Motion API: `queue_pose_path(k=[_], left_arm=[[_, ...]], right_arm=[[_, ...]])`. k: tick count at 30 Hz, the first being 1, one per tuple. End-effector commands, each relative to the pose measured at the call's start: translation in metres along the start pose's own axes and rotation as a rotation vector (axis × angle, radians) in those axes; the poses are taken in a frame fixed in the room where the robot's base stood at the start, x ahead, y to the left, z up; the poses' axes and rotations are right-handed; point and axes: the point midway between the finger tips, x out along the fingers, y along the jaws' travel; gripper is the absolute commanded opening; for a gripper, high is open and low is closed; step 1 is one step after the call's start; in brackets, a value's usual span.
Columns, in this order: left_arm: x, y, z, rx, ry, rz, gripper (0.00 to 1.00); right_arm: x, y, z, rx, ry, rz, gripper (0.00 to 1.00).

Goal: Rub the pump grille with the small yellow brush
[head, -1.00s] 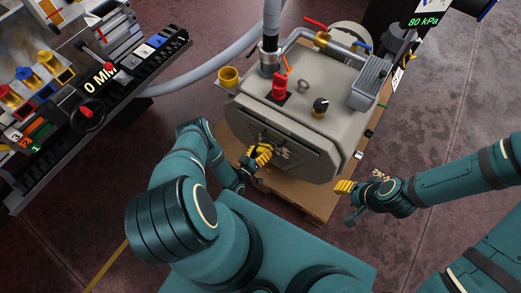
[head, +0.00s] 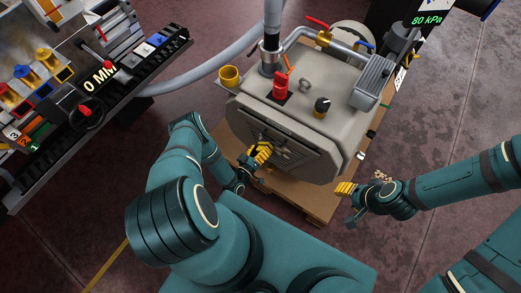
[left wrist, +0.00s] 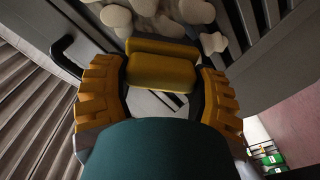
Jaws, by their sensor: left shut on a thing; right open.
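The pump (head: 300,95) is a grey box with a slatted grille (head: 306,162) on its sloping front face. My left gripper (head: 260,153) is at the left-middle of this grille. In the left wrist view, its yellow-padded fingers (left wrist: 162,95) are shut on the small yellow brush (left wrist: 162,73). Grille slats (left wrist: 35,105) show on both sides there. Pale rounded lumps (left wrist: 150,14) lie just beyond the brush; whether the brush touches them or the slats is unclear. My right gripper (head: 347,202) is open, off the pump's lower right corner.
The pump stands on a wooden pallet (head: 318,202). A grey hose (head: 215,72) runs to its left. A bench with valves and a handwheel (head: 87,113) is at the left. Small beige bits (head: 383,176) show beside my right gripper. Floor at the right is clear.

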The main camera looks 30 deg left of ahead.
Motion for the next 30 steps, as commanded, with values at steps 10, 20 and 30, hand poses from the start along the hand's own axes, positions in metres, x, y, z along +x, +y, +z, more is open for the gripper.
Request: queue_pose_path(k=[10,20,30], left_arm=[[-0.003,0.013,0.010,-0.056,-0.018,0.004,0.34],[-0.001,-0.007,-0.006,-0.051,-0.016,0.002,0.34],[0.001,-0.021,-0.018,-0.045,-0.014,0.000,0.34]], right_arm=[[-0.001,-0.001,0.000,0.000,0.000,0.000,0.47],[-0.001,0.000,0.000,0.000,0.000,0.000,0.47],[0.000,0.000,0.000,0.000,0.000,0.000,0.47]])
